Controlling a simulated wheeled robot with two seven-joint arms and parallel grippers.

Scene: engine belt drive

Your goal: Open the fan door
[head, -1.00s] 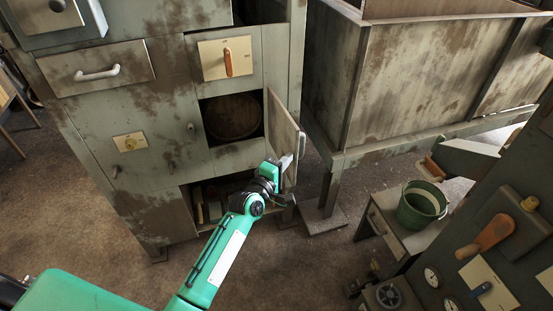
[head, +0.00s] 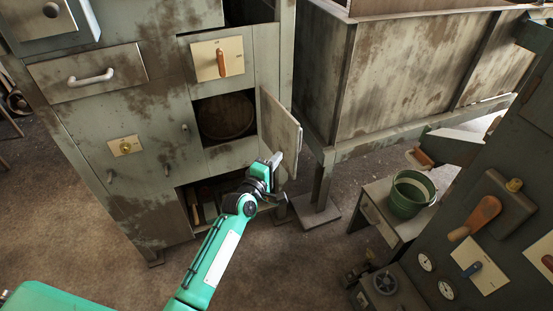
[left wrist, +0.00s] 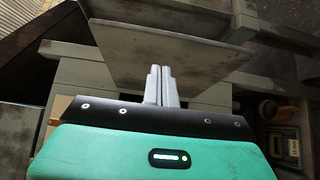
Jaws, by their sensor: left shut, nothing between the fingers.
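The fan door (head: 279,133) is a worn grey panel hinged on the right side of an opening in the grey-green cabinet. It stands swung well out, and a round brown disc (head: 227,116) shows inside the opening. My left gripper (head: 276,160) is at the lower part of the door, on its inner side, with its fingers close together and empty. In the left wrist view the shut fingers (left wrist: 161,86) point at the door panel (left wrist: 165,55) and overlap its near edge; whether they touch it I cannot tell. My right gripper is not in view.
An orange-handled switch (head: 221,63) is above the opening, and an open lower compartment (head: 205,197) is below it. A green bucket (head: 408,196) stands on a small table at right. A control panel (head: 490,235) fills the right edge. The floor (head: 300,260) in front is clear.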

